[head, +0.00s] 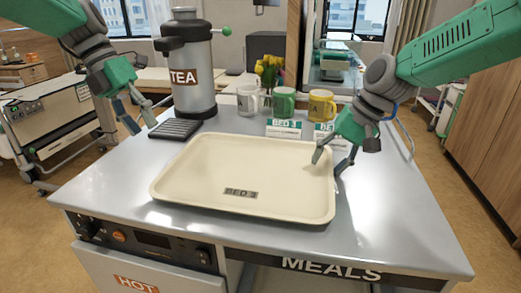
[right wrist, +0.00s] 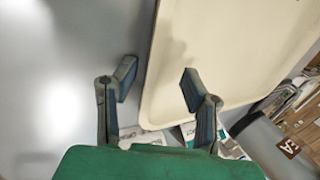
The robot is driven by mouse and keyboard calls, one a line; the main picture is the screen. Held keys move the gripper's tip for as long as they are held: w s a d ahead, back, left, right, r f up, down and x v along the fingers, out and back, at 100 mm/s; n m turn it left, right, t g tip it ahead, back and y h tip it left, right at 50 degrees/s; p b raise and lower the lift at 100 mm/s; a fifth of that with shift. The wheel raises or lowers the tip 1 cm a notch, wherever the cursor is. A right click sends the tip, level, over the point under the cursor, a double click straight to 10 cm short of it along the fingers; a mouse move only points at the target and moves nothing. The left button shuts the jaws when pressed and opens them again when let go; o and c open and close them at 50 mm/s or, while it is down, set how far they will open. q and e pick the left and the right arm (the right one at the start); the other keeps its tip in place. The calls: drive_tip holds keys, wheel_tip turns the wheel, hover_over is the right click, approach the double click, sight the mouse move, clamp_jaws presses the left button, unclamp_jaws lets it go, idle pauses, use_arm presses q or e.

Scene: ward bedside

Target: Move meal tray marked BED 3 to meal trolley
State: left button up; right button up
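The cream meal tray (head: 190,187) marked BED 3 (head: 240,193) lies flat and empty on the grey top of the trolley (head: 385,235), whose front reads MEALS. My right gripper (head: 328,163) is open at the tray's right rim. In the right wrist view its two fingers (right wrist: 158,76) stand apart on either side of the tray's edge (right wrist: 152,60), one over the grey top and one over the tray. Whether they touch it I cannot tell. My left gripper (head: 142,120) is open and empty, above the far left of the trolley top, clear of the tray.
A TEA urn (head: 188,75) and a dark drip grille (head: 176,129) stand behind the tray's left. A pale mug (head: 249,100), a green mug (head: 284,103) and a yellow mug (head: 321,106) stand behind, with a BED 3 card (head: 284,128). The trolley top's front right is clear.

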drive_tip(key=shift+r, duration=0.15)
drive_tip(key=v, duration=1.1)
drive_tip(key=shift+d+r, duration=0.2)
drive_tip(key=shift+r, duration=0.05)
drive_tip(key=shift+s+f, duration=0.1)
